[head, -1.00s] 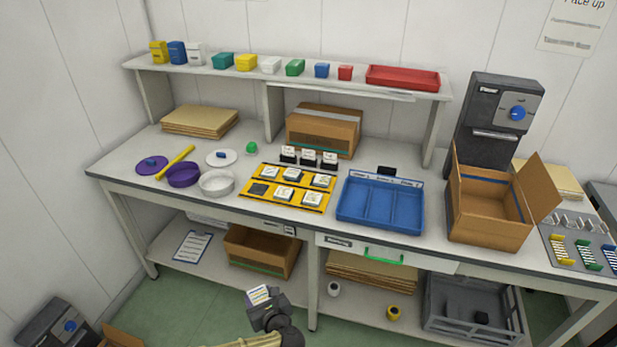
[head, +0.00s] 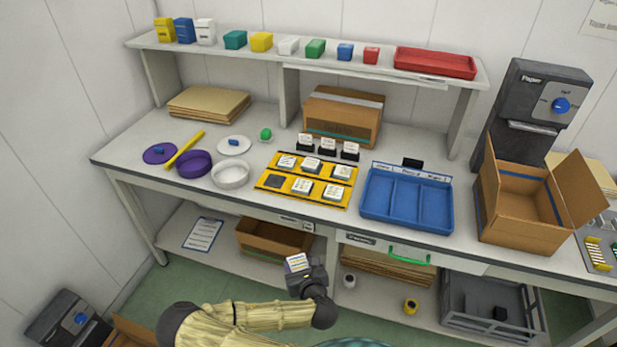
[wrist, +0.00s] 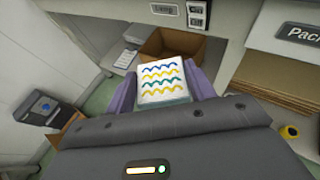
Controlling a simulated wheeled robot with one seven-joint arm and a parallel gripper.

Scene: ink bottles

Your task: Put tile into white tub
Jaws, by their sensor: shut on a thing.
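My gripper (head: 298,265) is shut on a white tile (head: 297,262) and holds it in front of the bench, below the table top. In the wrist view the tile (wrist: 163,80) sits between the two purple-grey fingers and shows blue and yellow wavy lines, with a teal lower edge. The white tub (head: 230,175) is a round, open bowl on the bench, to the right of a purple tub (head: 194,164). It stands above and to the left of my gripper in the head view. It looks empty.
A yellow rack (head: 306,183) with several white tiles and one dark square is right of the white tub. A blue divided tray (head: 405,200) and an open cardboard box (head: 522,205) stand farther right. The bench edge lies between gripper and tub.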

